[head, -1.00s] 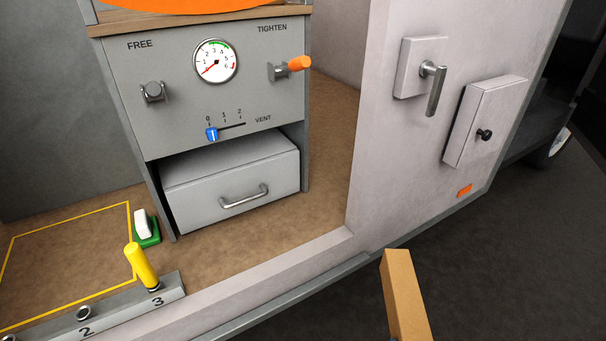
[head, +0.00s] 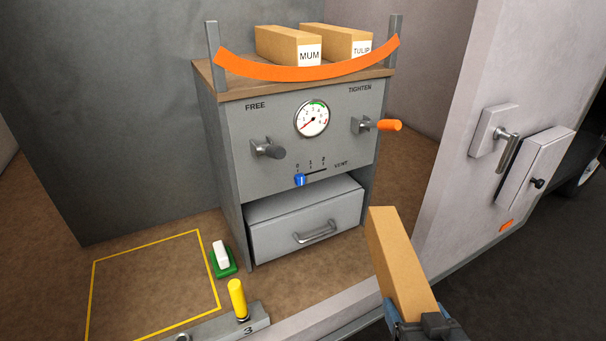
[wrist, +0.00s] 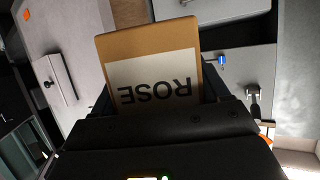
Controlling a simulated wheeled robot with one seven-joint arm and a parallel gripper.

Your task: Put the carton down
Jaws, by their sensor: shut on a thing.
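A brown carton (head: 396,262) is held at the lower right of the head view, in front of the cabinet's drawer. The wrist view shows its white label reading ROSE (wrist: 155,82), upside down in that picture. My gripper (head: 418,327) is shut on the carton's near end, and the carton is clear of the floor. Two more cartons, labelled MUM (head: 309,56) and TULIP (head: 361,48), stand on the wooden top of the grey cabinet behind a sagging orange strap (head: 310,72). A yellow outlined square (head: 154,235) on the brown floor at left is empty.
The grey cabinet has a gauge (head: 312,119), an orange-tipped lever (head: 388,125), a blue slider (head: 300,180) and a slightly protruding drawer (head: 305,225). A green-and-white block (head: 222,257) and a yellow peg (head: 238,299) stand beside the square. A pale wall with a handle (head: 508,150) is at right.

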